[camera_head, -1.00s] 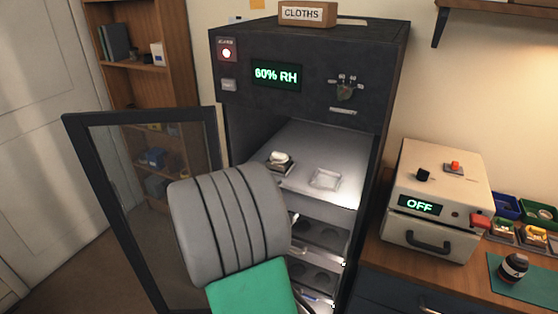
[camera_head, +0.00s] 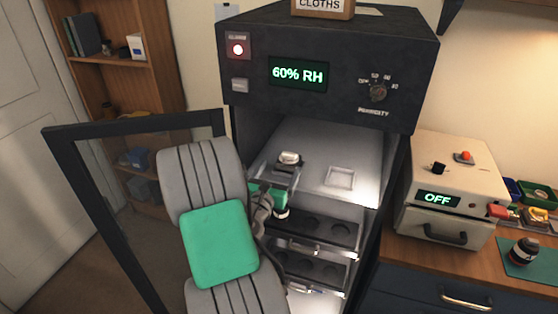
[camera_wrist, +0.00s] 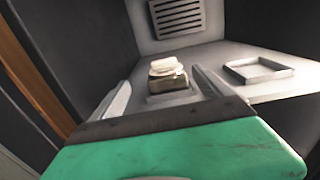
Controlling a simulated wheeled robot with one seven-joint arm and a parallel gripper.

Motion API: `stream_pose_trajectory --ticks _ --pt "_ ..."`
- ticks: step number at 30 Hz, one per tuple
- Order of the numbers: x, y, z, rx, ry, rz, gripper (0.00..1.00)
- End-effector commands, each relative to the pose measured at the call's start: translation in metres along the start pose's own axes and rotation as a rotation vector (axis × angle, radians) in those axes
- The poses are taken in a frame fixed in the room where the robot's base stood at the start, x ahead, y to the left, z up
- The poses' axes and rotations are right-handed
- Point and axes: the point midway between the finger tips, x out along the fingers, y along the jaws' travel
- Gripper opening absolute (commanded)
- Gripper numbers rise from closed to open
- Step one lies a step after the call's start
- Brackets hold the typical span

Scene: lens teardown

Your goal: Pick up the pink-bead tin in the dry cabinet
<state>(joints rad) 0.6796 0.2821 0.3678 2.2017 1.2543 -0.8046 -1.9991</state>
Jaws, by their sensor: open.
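A small tin (camera_head: 289,158) with a pale top stands at the back left of the upper shelf (camera_head: 335,150) in the open dry cabinet. In the wrist view the tin (camera_wrist: 167,77) shows a cream top and a darker side, on a raised square holder. I cannot make out pink beads. My gripper (camera_head: 277,173) is at the shelf's front edge, short of the tin. In the wrist view my gripper (camera_wrist: 163,92) is open, its fingers apart to left and right, with the tin beyond and between them. Nothing is held.
An empty square holder (camera_head: 341,177) sits right of the tin; it also shows in the wrist view (camera_wrist: 259,70). The glass door (camera_head: 95,190) stands open at the left. Drawers with round wells (camera_head: 312,228) lie below the shelf. Dark cabinet walls bound both sides.

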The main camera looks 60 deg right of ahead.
Motion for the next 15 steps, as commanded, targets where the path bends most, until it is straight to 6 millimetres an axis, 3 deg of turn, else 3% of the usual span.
stream_pose_trajectory --ticks 12,15 --pt "0.069 -0.014 0.003 0.002 0.000 -0.022 0.89" --pt "0.076 -0.013 0.001 0.002 -0.001 -0.019 0.89"
